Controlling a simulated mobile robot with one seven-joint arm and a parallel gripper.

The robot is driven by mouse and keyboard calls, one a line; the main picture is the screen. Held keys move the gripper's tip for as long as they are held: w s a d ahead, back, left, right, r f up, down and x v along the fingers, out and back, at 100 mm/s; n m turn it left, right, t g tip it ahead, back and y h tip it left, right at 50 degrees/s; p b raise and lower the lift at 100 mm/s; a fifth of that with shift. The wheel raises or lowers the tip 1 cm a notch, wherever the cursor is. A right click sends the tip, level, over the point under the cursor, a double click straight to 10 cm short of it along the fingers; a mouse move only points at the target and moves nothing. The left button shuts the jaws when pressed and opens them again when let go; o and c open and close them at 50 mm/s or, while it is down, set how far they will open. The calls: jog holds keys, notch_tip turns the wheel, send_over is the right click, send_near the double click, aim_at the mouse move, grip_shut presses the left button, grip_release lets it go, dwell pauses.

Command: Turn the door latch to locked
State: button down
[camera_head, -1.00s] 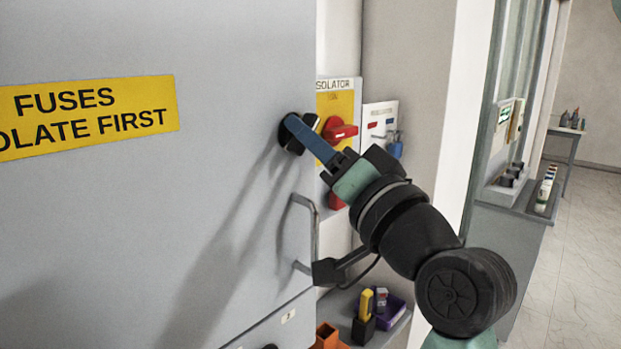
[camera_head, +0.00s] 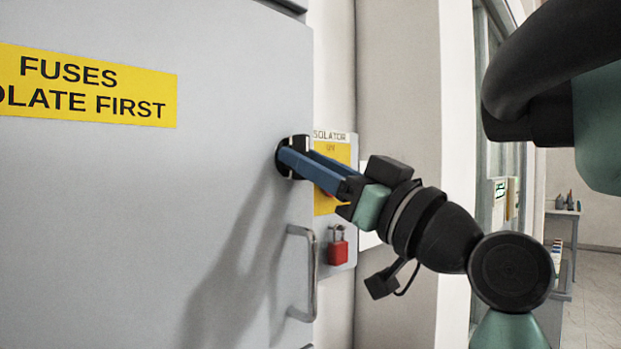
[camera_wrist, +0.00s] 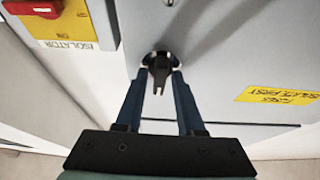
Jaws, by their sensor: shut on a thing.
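The door latch is a small black turning knob on a round base near the right edge of the grey cabinet door (camera_head: 120,220). The latch (camera_wrist: 158,67) shows between the fingers in the wrist view, its dark forked end pointing toward the camera. My gripper (camera_head: 297,157) reaches in from the right with its blue fingers at the latch. In the wrist view my gripper (camera_wrist: 158,76) has one finger on each side of the latch and is shut on it. The fingers partly hide the latch in the head view.
A bar handle (camera_head: 312,270) stands out from the door below the latch. To the right are a yellow isolator panel (camera_head: 325,205), partly hidden by my gripper, and a red padlock (camera_head: 338,252). A yellow warning sign (camera_head: 90,85) is on the door.

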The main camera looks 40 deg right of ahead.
jog(key=shift+r, duration=0.1)
dwell(0.4)
jog(key=c, duration=0.8)
grip_release()
jog(key=shift+s+f, duration=0.3)
jog(key=shift+s, duration=0.05)
jog(key=b+v, duration=0.3)
jog(key=v, duration=0.9)
jog(key=shift+s+d+r, duration=0.1)
